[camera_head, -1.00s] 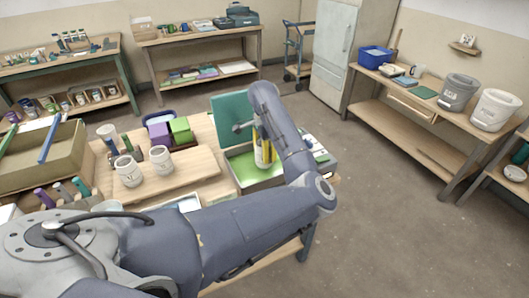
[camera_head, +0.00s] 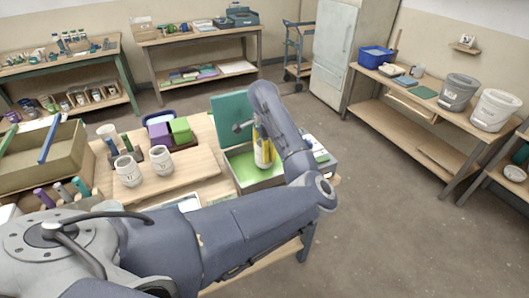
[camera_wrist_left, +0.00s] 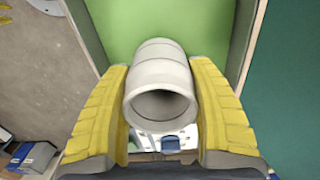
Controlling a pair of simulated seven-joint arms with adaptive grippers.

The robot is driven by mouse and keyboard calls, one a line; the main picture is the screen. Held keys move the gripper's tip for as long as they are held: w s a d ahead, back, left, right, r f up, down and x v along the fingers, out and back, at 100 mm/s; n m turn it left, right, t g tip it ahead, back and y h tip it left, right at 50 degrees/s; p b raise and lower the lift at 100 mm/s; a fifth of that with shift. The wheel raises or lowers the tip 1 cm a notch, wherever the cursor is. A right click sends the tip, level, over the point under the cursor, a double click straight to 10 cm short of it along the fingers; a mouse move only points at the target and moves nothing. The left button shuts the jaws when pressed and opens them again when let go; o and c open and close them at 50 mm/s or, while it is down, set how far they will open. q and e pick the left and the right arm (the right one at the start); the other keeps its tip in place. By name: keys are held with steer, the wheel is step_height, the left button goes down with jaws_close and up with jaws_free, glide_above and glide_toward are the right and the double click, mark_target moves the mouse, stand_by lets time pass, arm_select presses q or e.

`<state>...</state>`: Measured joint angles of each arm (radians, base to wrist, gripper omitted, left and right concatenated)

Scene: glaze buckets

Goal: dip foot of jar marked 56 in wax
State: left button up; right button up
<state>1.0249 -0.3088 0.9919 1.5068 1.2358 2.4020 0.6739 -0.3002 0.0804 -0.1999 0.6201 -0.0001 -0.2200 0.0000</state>
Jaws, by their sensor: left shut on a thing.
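My left gripper (camera_head: 264,158) is over an open tray (camera_head: 249,185) with a bright green inside and a raised teal lid (camera_head: 232,115). Its yellow fingers (camera_wrist_left: 98,115) are shut on a pale grey-white jar (camera_wrist_left: 162,82); the jar's open mouth faces the wrist camera and its foot points toward the green surface. I see no number on it, and cannot tell whether its foot touches the green. Two similar pale jars with dark marks, a left one (camera_head: 128,172) and a right one (camera_head: 161,160), stand on a wooden board. My right gripper is not in view.
Purple (camera_head: 159,133) and green blocks (camera_head: 180,130) stand behind the board. A tan box (camera_head: 45,165) with sticks is at the left. Grey (camera_head: 458,92) and white buckets (camera_head: 496,110) stand on the right table. The floor between is clear.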

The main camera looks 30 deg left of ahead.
arm_select(q)
steer(key=shift+r, duration=3.7)
